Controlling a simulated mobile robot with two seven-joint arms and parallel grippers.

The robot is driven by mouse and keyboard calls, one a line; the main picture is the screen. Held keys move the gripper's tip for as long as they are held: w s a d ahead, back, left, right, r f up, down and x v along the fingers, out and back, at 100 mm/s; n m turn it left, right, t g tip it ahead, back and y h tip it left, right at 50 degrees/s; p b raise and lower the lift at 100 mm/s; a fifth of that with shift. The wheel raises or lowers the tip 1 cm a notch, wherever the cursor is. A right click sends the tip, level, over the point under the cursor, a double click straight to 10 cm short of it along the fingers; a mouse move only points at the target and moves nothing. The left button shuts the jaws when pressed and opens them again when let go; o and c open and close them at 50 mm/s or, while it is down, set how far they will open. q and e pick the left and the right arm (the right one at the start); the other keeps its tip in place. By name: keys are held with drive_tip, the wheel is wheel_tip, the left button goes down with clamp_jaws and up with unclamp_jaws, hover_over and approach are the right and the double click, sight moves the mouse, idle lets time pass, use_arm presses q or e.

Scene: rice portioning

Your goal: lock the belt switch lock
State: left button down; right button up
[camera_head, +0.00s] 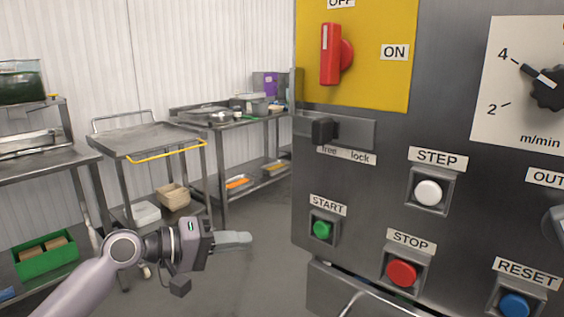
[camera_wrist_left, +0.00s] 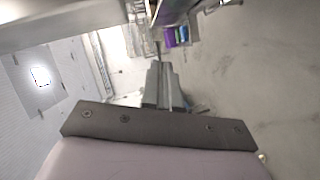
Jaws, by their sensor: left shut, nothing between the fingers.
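The belt switch lock is a black sliding knob (camera_head: 323,130) on a grey metal bar (camera_head: 350,133), below the yellow plate on the control panel. The knob sits at the left, above the word "free"; "lock" is printed to its right. The red rotary switch (camera_head: 331,54) above has its handle upright, pointing to OFF. My left gripper (camera_head: 250,239) is shut and empty, left of the panel and lower than the lock, apart from both. In the left wrist view its fingers (camera_wrist_left: 163,85) are together with nothing between them. My right gripper is not in view.
The panel carries green START (camera_head: 322,229), red STOP (camera_head: 401,273), white STEP (camera_head: 428,191) and blue RESET (camera_head: 514,305) buttons, and a black speed dial (camera_head: 550,88). A steel cart (camera_head: 148,139) and a shelf table (camera_head: 235,122) stand behind. Open floor lies around my left gripper.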

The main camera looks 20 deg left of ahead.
use_arm(q)
drive_tip(key=s+r+g+h, duration=0.2)
drive_tip(key=s+r+h, duration=0.1)
drive_tip(key=r, duration=0.8)
drive_tip(key=s+a+r+g+h+b, duration=0.1)
drive_tip(key=s+r, duration=0.5)
drive_tip(key=r, duration=0.6)
drive_tip(key=shift+a+m+g+h, duration=0.2)
drive_tip(key=shift+m+g+h, duration=0.2)
drive_tip(key=shift+h, duration=0.5)
drive_tip(key=s+d+p+x, duration=0.1)
drive_tip(key=p+x, duration=0.3)
drive_tip(key=x, duration=0.9)
drive_tip(key=shift+s, duration=0.85)
drive_tip(key=shift+d, duration=0.1)
